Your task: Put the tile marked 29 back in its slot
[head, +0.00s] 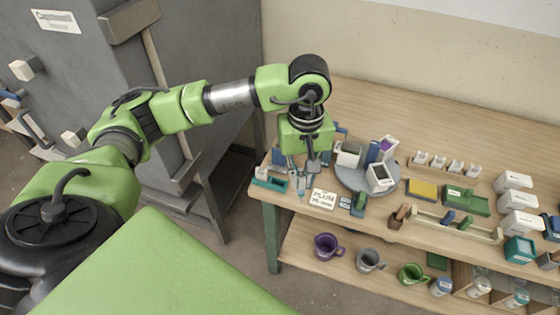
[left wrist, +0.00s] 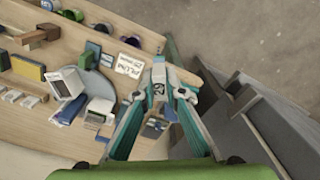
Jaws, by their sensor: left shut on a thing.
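My left gripper (head: 302,172) hangs over the left end of the wooden workbench, pointing down. In the left wrist view its two fingers (left wrist: 158,88) come together on a small pale piece (left wrist: 158,73); I cannot read any marking on it, so I cannot tell if it is the tile marked 29. Just right of the gripper stands a round grey turntable (head: 352,184) with white boxes on it, one with a dark face (head: 381,178). A white card reading PLUM (head: 323,198) lies at the front edge. No slot marked 29 is readable. My right gripper is out of view.
A teal holder (head: 268,178) sits at the bench's left corner. A yellow block (head: 421,189), a green case (head: 465,200) and white boxes (head: 519,224) stand to the right. Purple (head: 327,246), grey (head: 369,260) and green (head: 412,275) mugs are on the lower shelf. A grey cabinet (head: 200,70) stands left.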

